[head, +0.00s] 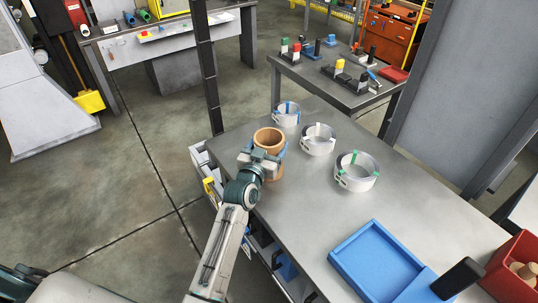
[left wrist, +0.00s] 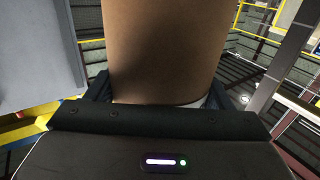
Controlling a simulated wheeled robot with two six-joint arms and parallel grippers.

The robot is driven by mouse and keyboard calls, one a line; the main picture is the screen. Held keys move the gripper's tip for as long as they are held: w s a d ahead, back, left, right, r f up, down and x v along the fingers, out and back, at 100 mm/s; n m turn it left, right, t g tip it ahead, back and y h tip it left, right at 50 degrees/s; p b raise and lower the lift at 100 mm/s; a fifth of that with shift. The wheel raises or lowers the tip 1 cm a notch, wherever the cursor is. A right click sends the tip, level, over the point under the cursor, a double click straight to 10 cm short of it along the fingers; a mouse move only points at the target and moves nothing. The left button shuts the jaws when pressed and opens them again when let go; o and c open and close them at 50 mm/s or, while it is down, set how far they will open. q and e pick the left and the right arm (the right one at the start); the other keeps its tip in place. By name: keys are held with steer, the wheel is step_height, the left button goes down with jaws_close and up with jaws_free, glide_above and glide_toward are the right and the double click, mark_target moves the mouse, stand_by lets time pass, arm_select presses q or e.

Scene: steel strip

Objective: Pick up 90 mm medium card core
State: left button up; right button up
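A brown, open-topped card core (head: 269,136) stands upright at the left edge of the grey steel table, with its hollow top facing up. My left gripper (head: 266,158) reaches it from the front, its fingers on either side of the core. In the left wrist view the core (left wrist: 170,45) fills the middle, and the dark fingers (left wrist: 160,92) sit close against both its sides. The gripper looks shut on it. I cannot tell whether the core's base touches the table. My right gripper is not in view.
A blue tray (head: 345,263) and a red bin (head: 497,279) are at the front right. The table's middle (head: 300,195) is clear.

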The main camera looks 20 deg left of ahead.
arm_select(q)
steer(key=c, duration=0.6)
